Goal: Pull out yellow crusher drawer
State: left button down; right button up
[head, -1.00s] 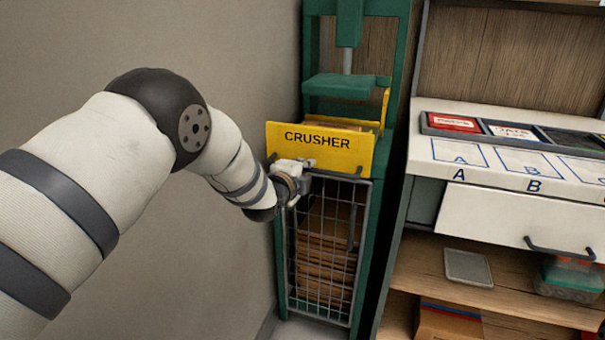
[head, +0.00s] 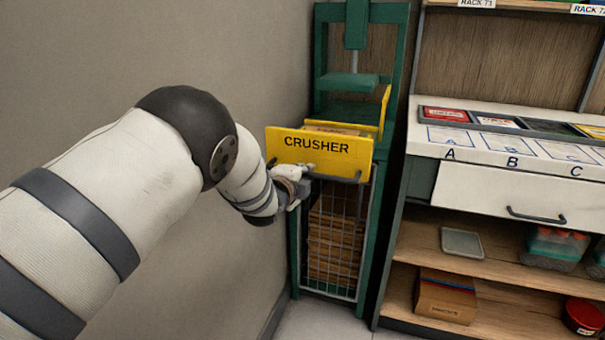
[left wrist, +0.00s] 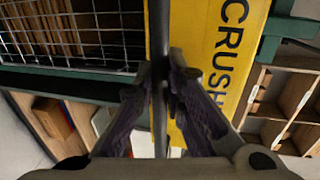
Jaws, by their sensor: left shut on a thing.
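The yellow crusher drawer (head: 318,148) has "CRUSHER" on its front and stands out from the green crusher frame (head: 322,60). Brown cardboard (head: 333,130) shows inside it. A dark bar handle (head: 335,179) runs along the lower part of its front. My left gripper (head: 303,172) is shut on the left part of this handle. In the left wrist view, the fingers (left wrist: 162,80) close around the dark handle bar (left wrist: 158,28), beside the yellow front (left wrist: 225,60). My right gripper is not in view.
A wire cage (head: 330,250) with stacked cardboard is below the drawer. A bare wall (head: 150,60) is close on the left. At right stands a rack with a white drawer (head: 480,197), a grey tray (head: 462,243) and a cardboard box (head: 445,297). Floor (head: 315,322) shows in front.

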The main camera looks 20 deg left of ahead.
pick_arm(q)
jog(key=c, duration=1.7)
grip_release()
jog(key=shift+o, duration=0.2)
jog(key=v, duration=1.2)
jog(key=shift+f, duration=0.1)
